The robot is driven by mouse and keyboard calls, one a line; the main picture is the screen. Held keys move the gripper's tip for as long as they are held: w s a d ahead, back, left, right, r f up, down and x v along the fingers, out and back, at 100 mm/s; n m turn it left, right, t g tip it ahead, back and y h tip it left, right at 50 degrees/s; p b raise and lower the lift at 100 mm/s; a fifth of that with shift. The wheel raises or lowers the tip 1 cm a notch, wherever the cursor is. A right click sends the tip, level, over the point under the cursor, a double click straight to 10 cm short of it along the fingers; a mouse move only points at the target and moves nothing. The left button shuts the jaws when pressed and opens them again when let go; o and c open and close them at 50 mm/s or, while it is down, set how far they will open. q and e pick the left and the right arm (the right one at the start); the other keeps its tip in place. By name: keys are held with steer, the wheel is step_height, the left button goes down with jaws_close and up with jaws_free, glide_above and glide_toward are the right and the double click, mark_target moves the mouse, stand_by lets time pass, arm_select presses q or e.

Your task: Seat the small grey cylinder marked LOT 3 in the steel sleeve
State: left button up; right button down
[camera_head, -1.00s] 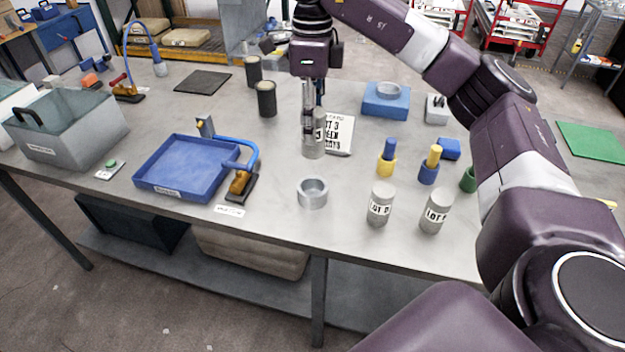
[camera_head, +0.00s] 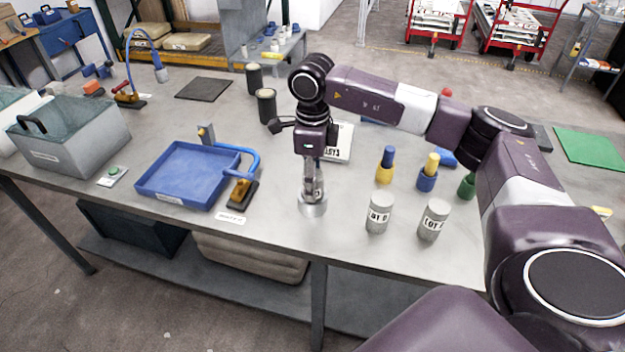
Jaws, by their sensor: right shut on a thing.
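The steel sleeve (camera_head: 313,208) stands on the grey table near its front edge. My right gripper (camera_head: 313,190) points straight down over it, with the fingertips at the sleeve's mouth. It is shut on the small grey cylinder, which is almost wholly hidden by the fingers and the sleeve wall. The cylinder appears to be in the sleeve's mouth; how deep it sits I cannot tell. My left gripper is not in view.
Two other labelled grey cylinders, (camera_head: 379,213) and (camera_head: 434,220), stand right of the sleeve. Behind them are a yellow cup with a blue peg (camera_head: 386,165) and a blue cup with a yellow peg (camera_head: 428,172). A blue tray (camera_head: 150,186) lies to the left.

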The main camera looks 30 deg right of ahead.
steer(key=shift+f, duration=0.1)
steer(key=c, duration=1.3)
jaws_free()
steer(key=shift+r, duration=0.2)
steer(key=shift+a+r, duration=0.1)
steer(key=shift+r, duration=0.15)
step_height(320, 180, up, 12)
steer(key=b, duration=0.2)
steer(key=shift+f+b, duration=0.25)
steer(key=shift+b, duration=0.05)
